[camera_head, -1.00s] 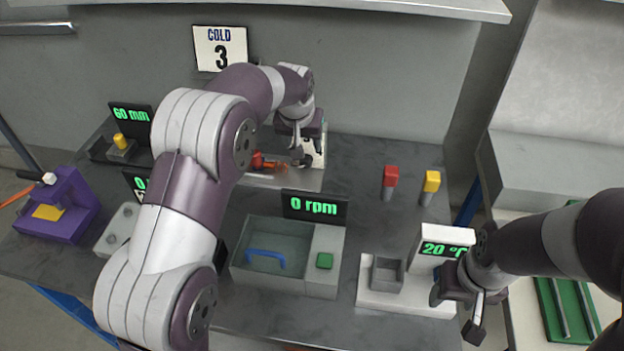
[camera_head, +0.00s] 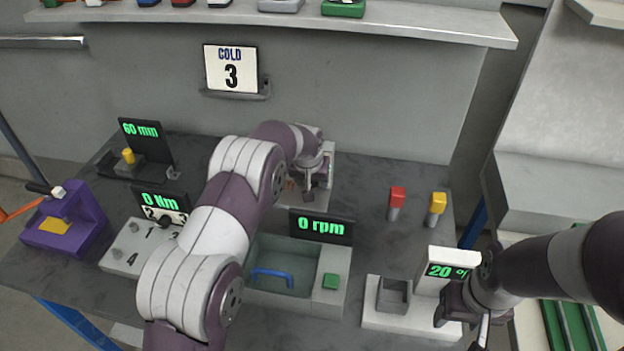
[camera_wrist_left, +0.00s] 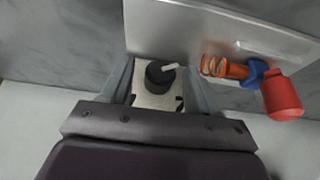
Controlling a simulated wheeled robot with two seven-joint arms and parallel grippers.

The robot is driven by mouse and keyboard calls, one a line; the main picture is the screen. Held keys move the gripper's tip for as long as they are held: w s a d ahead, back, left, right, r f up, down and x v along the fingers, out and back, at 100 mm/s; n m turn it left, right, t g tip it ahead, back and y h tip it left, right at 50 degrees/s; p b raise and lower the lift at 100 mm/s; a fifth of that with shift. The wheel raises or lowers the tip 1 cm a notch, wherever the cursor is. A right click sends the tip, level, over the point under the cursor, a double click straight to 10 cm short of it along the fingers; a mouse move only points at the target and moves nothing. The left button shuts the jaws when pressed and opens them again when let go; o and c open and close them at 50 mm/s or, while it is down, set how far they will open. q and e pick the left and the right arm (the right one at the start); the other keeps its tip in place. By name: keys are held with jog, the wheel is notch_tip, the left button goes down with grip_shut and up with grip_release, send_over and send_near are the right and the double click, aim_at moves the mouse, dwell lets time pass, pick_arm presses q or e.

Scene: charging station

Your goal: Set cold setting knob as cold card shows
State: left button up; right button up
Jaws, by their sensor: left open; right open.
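The cold card (camera_head: 231,69) hangs on the back wall and reads "COLD 3". In the left wrist view, a round black knob (camera_wrist_left: 157,76) with a pale pointer sits on a pale plate (camera_wrist_left: 146,98) with dark marks. The pointer is toward the upper right of that view. My left gripper (camera_head: 312,190) is at the back of the bench; its fingers (camera_wrist_left: 160,84) are open on either side of the knob. I cannot tell whether they touch it. In the head view my arm hides the knob. My right gripper (camera_head: 474,328) is open beside the "20 °C" device (camera_head: 446,271).
An orange spring (camera_wrist_left: 222,67) and a red-ended part (camera_wrist_left: 282,96) lie close right of the knob in the wrist view. The "0 rpm" box (camera_head: 292,296) stands in front of my left gripper. Red (camera_head: 397,198) and yellow (camera_head: 438,204) posts stand at the right.

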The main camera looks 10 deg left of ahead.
pick_arm(q)
jog(key=c, duration=1)
jog(key=shift+c, duration=0.2)
